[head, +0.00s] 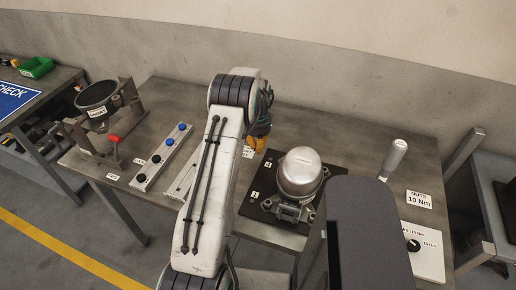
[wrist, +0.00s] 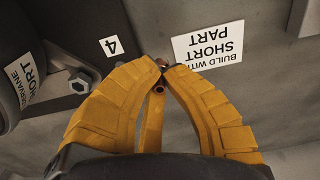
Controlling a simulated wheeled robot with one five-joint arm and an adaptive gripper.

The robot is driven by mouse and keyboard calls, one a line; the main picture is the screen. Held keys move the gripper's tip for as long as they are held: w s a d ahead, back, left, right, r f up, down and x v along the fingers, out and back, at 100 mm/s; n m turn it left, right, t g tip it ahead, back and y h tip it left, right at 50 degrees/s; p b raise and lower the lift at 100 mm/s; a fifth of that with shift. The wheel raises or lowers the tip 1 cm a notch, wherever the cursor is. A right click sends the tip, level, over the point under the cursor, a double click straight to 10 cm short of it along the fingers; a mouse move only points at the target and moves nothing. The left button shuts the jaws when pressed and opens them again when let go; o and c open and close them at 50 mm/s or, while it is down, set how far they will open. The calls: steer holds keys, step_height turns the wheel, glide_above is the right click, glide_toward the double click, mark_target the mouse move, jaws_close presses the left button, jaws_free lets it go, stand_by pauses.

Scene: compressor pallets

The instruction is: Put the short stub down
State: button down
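My gripper (wrist: 161,68) has yellow fingers that meet closely at their tips in the wrist view. A small copper-coloured piece, seemingly the short stub (wrist: 162,62), shows between the tips, mostly hidden by the fingers. Below the tips is a grey surface with an upside-down card reading "BUILD WITH SHORT PART" (wrist: 212,46). The compressor (head: 301,172) is a silver dome on a black plate (head: 254,208). Whether the stub touches the surface cannot be told.
A bolt (wrist: 82,83) and a "4" label (wrist: 111,46) lie close left of my fingers. A rail with blue-topped parts (head: 160,160) and a fixture with a black cup (head: 97,95) stand left. A grey-handled tool (head: 395,155) and a "NUTS 10 Nm" card (head: 419,199) are right.

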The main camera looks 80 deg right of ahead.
steer(key=shift+f, duration=0.95)
steer(key=shift+f, duration=0.25)
steer(key=c, duration=1.4)
jaws_free()
steer(key=shift+r, duration=0.1)
steer(key=shift+r, duration=0.1)
step_height(320, 180, up, 12)
steer(key=shift+a+r+b, duration=0.1)
steer(key=shift+a+b, duration=0.05)
steer(key=shift+b, duration=0.55)
